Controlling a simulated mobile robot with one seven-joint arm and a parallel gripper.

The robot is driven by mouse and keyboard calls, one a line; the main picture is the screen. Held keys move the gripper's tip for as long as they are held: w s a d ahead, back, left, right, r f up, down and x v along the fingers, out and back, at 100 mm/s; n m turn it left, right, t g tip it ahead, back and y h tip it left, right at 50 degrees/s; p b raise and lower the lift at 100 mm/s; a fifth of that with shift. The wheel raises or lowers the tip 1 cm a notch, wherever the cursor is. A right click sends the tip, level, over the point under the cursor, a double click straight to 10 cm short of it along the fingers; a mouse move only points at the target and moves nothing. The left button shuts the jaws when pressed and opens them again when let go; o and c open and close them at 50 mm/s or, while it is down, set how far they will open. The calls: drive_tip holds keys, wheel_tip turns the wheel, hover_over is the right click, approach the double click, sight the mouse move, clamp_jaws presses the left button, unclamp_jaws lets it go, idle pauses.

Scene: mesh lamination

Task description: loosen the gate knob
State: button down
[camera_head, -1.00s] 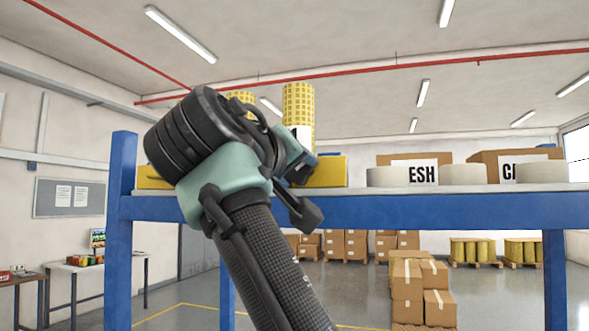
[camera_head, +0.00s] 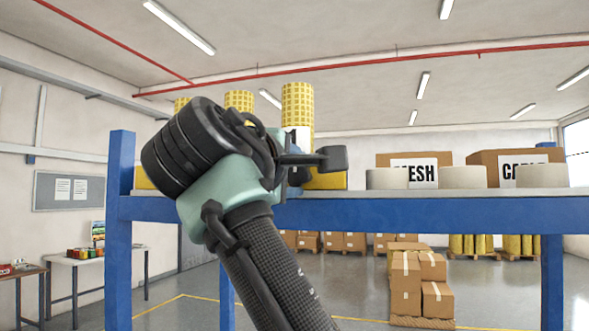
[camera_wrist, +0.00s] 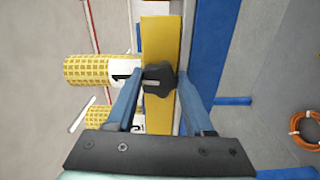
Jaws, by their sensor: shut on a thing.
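The gate knob (camera_wrist: 159,78) is black and lobed. It sits on a yellow bar (camera_wrist: 158,118) that runs up the middle of the wrist view. My gripper (camera_wrist: 161,82) has its two blue fingers at either side of the knob, shut on it. In the head view the yellow bar (camera_head: 329,180) lies along the blue shelf, partly behind my wrist. There my gripper (camera_head: 298,174) shows only in part, and the knob is hidden by my wrist.
A blue rack beam (camera_head: 430,213) crosses in front of me. On its shelf stand yellow mesh rolls (camera_head: 297,105), pale rolls (camera_head: 463,177) and labelled cardboard boxes (camera_head: 413,160). More boxes (camera_head: 420,285) are stacked on the floor beyond. An orange coil (camera_wrist: 305,130) shows in the wrist view.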

drive_tip(key=shift+n, duration=0.6)
drive_tip(key=shift+c, duration=1.4)
unclamp_jaws()
drive_tip(key=b+v, duration=0.6)
drive_tip(key=v, duration=0.7)
drive_tip(key=shift+b, duration=0.35)
drive_tip(key=shift+w, duration=0.1)
